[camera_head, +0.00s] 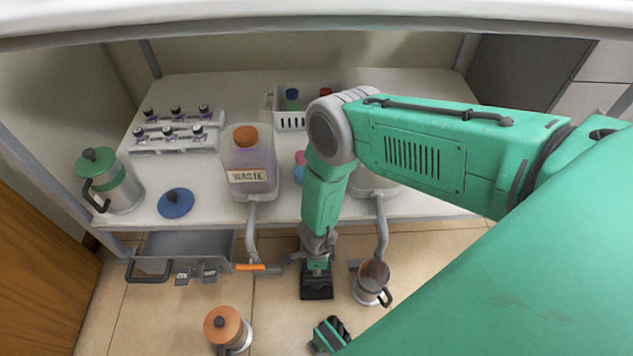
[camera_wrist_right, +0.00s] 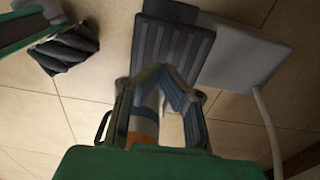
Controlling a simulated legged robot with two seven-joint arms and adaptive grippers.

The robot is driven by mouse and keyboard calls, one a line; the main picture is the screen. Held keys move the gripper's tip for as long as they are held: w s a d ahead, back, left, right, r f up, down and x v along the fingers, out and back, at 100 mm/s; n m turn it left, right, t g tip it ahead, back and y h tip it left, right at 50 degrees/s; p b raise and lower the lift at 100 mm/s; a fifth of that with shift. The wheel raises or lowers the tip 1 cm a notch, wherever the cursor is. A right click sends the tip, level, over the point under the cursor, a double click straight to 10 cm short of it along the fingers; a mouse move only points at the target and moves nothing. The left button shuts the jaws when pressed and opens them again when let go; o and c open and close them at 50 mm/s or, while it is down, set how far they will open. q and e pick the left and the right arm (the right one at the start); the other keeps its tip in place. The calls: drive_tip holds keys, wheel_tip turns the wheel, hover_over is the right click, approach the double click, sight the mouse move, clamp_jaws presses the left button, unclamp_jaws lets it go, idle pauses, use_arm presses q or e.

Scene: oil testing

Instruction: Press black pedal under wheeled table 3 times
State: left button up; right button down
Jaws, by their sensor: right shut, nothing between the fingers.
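The black ribbed pedal (camera_wrist_right: 165,48) lies on the tiled floor in the right wrist view, beside a flat grey plate (camera_wrist_right: 245,55). My right gripper (camera_wrist_right: 160,75) is shut and empty, its fingertips overlapping the pedal's near edge. I cannot tell whether they touch it. In the head view my right arm reaches down in front of the white table (camera_head: 230,92), and its gripper (camera_head: 316,268) is low near the floor. A black pedal-like shape (camera_head: 317,290) shows just below it. My left gripper is not in view.
The table bears a waste jug (camera_head: 247,170), a green-lidded pot (camera_head: 120,190), a blue lid (camera_head: 175,203) and a white basket (camera_head: 291,122). A grey tray (camera_head: 185,245) hangs at its front.

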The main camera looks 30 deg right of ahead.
drive_tip(key=shift+f, duration=0.1)
idle(0.3)
drive_tip(key=shift+f+b, duration=0.9)
drive_tip(key=shift+f, duration=1.45)
drive_tip(key=shift+s+r, duration=0.1)
drive_tip(key=shift+r+p, duration=1.65)
drive_tip(key=shift+r, duration=0.15)
drive_tip(key=shift+f, duration=0.15)
